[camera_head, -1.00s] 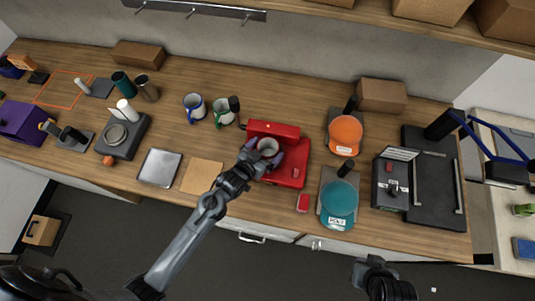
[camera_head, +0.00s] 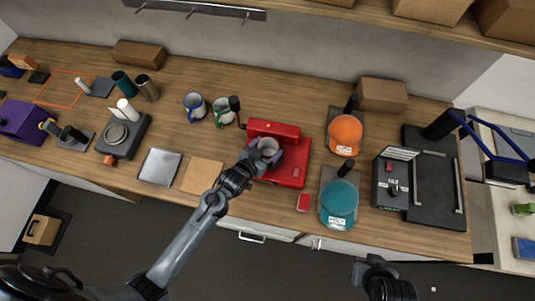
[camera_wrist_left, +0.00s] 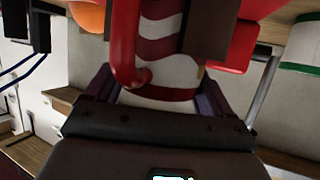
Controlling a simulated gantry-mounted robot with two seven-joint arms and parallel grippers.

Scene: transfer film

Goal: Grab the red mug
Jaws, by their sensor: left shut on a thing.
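The mug (camera_head: 268,148) sits at the red press machine (camera_head: 290,174) in the middle of the counter. In the head view it shows mostly as a pale rim and grey inside. In the left wrist view the mug (camera_wrist_left: 160,50) has red and white stripes and a red handle. My left gripper (camera_head: 263,156) is shut on the mug, with a purple-grey finger on each side of its body in the left wrist view (camera_wrist_left: 158,96). My right gripper (camera_head: 383,280) is at the bottom edge of the head view, and its fingers cannot be made out.
Two other mugs, blue-trimmed (camera_head: 195,105) and green-trimmed (camera_head: 223,110), stand left of the press. An orange cap (camera_head: 345,134) and a teal cap (camera_head: 340,200) are on its right. A brown sheet (camera_head: 201,176) and a metal tray (camera_head: 160,167) lie to the left.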

